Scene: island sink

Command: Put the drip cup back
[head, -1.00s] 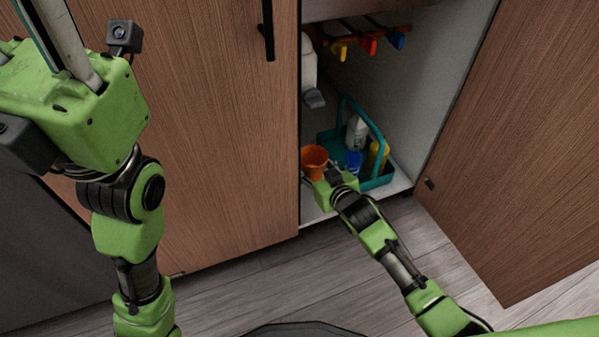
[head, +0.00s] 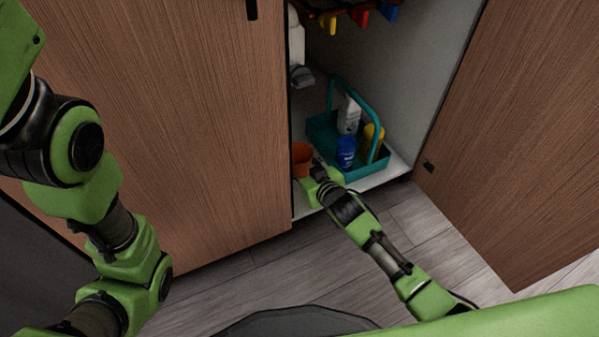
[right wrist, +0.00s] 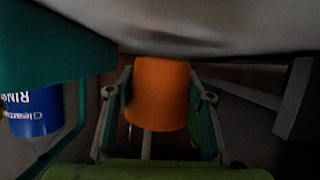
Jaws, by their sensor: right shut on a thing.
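The orange drip cup (head: 302,156) is inside the open cabinet at its left edge, near the front of the cabinet floor. My right gripper (head: 314,169) reaches in from the lower right and is shut on the cup. In the right wrist view the cup (right wrist: 160,92) sits between the two fingers of my right gripper (right wrist: 160,105). I cannot tell whether the cup touches the cabinet floor. My left arm shows at the left of the head view, but its gripper is outside the picture.
A teal caddy (head: 374,173) with a blue can (head: 345,152), a white bottle (head: 349,115) and a yellow bottle (head: 373,138) stands right of the cup. A grey-white fitting (head: 302,76) hangs above. The open door (head: 520,130) is at right.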

